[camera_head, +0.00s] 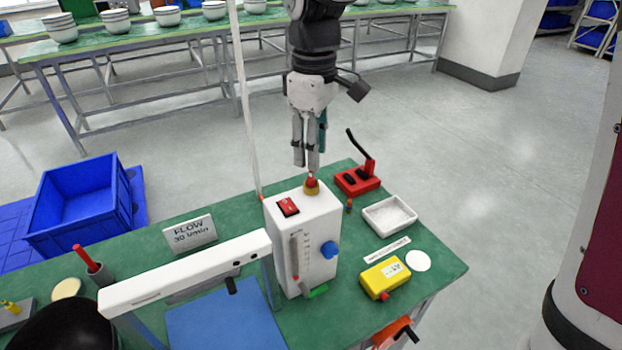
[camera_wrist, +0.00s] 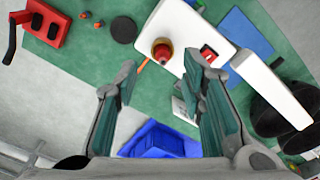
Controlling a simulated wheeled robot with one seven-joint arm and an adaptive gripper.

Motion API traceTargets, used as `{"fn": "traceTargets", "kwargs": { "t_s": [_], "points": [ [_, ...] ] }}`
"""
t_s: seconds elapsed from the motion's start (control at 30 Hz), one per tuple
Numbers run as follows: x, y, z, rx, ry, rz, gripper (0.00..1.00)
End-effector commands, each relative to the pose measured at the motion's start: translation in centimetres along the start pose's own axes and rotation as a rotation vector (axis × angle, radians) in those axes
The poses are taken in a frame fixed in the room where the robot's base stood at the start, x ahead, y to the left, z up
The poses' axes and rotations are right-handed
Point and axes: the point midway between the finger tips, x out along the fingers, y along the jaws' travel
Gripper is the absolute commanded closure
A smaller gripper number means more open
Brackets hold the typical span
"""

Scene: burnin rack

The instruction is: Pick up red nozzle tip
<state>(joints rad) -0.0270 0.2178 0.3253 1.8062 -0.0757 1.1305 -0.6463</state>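The red nozzle tip (camera_head: 311,181) sits upright on a brass-coloured fitting on top of the white flow meter box (camera_head: 318,236). In the wrist view the nozzle tip (camera_wrist: 163,48) shows from above, just beyond the space between my fingertips. My gripper (camera_head: 306,165) points down over the box, its fingertips close above the nozzle tip. In the wrist view my gripper (camera_wrist: 160,66) has its two teal-padded fingers apart with nothing between them. I cannot tell from the head view whether a finger touches the tip.
A red switch (camera_head: 288,206) and blue knob (camera_head: 329,249) are on the box. A red holder (camera_head: 358,180), white tray (camera_head: 390,215) and yellow device (camera_head: 384,278) stand to the right. A sign (camera_head: 189,234) and white arm-like bar (camera_head: 185,272) are left. A thin pole (camera_head: 243,100) rises behind.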

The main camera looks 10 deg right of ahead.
Motion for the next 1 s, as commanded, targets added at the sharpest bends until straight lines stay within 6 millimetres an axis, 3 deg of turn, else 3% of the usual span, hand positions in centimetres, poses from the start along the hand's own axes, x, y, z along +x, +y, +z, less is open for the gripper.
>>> {"fn": "traceTargets", "kwargs": {
  "t_s": [0.4,0.73,0.9,1.0],
  "points": [
    [4.7,-0.3,-0.3,-0.001,-0.002,-0.001,0.63],
    [5.4,-0.3,-0.3,0.0,0.0,0.002,0.63],
    [5.3,-0.3,-0.3,0.0,0.0,0.002,0.99],
    [5.3,-0.3,-0.3,0.0,0.0,0.002,0.99]
  ]
}}
